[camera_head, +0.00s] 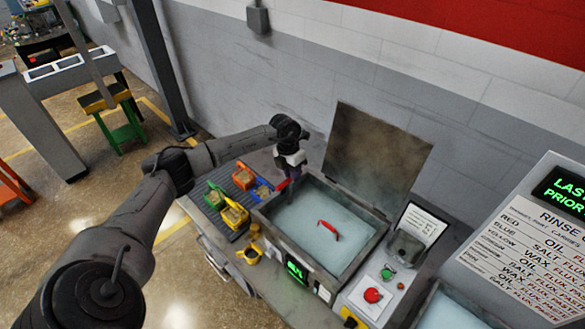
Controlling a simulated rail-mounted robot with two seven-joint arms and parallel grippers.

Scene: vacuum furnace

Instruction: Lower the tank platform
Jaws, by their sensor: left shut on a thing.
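An open rectangular tank (368,255) stands on the bench with its metal lid (375,158) raised at the back. Pale blue-grey fills its inside, and a red handle (329,230) shows near the middle. I cannot tell whether the pale area is liquid or the platform itself. My left gripper (289,176) points down at the tank's back left corner, beside the rim. It is shut on a small red part (282,185) there, which the fingers largely hide. My right gripper is out of view.
Orange, green, yellow and blue bins (234,214) sit on a dark rack left of the tank. A control box with a red button (373,295) and a green display (296,268) are at the front. A sign panel (530,235) rises at right.

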